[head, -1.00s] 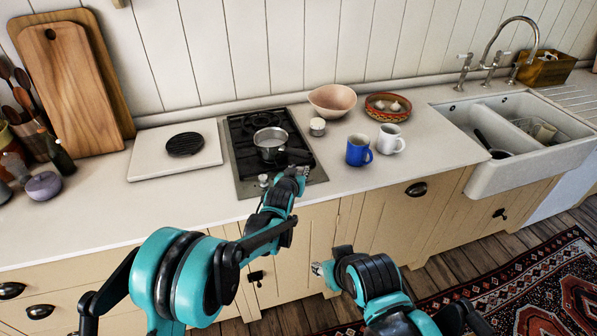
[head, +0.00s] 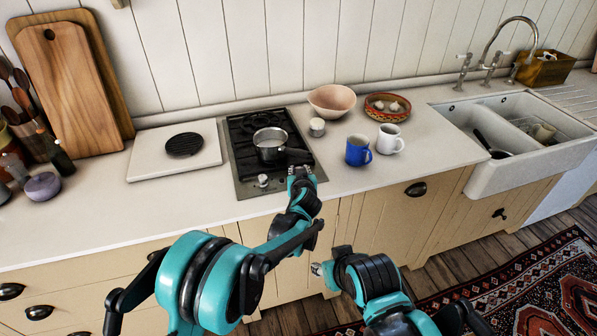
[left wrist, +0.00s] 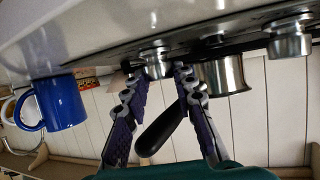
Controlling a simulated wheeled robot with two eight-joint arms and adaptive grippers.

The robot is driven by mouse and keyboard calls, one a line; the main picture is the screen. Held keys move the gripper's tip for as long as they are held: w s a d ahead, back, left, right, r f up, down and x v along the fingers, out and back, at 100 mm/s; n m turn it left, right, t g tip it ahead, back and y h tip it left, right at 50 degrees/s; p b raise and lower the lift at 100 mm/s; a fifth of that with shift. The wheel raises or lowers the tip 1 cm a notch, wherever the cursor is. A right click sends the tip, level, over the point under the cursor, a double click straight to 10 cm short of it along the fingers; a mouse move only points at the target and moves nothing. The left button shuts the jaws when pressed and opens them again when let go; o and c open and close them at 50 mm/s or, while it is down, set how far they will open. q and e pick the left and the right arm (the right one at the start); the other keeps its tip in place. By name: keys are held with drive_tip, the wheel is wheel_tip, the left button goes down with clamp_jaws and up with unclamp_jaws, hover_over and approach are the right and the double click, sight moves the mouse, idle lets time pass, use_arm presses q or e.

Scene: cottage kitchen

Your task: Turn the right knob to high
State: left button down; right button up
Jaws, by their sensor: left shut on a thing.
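The hob (head: 240,160) is set in the counter. Its right knob (left wrist: 155,62) is silver and sits between the fingertips of my left gripper (left wrist: 156,78) in the left wrist view, which is turned over. My left gripper (head: 301,173) is shut on this knob and hides it in the head view. The left knob (head: 263,181) stands free; it also shows in the left wrist view (left wrist: 288,42). My right gripper (head: 317,269) hangs low in front of the cupboards, away from the hob. Its jaw opening is too small to tell.
A saucepan (head: 270,143) stands on the hob with its dark handle (left wrist: 162,128) near my left gripper. A blue mug (head: 358,150) and a white mug (head: 390,139) stand to the right. The counter front between hob and sink is clear.

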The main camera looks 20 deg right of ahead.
use_arm(q)
drive_tip(key=shift+d+n+y, duration=0.2)
drive_tip(key=shift+n+y, duration=1)
drive_tip(key=shift+y, duration=0.1)
drive_tip(key=c, duration=1.2)
unclamp_jaws()
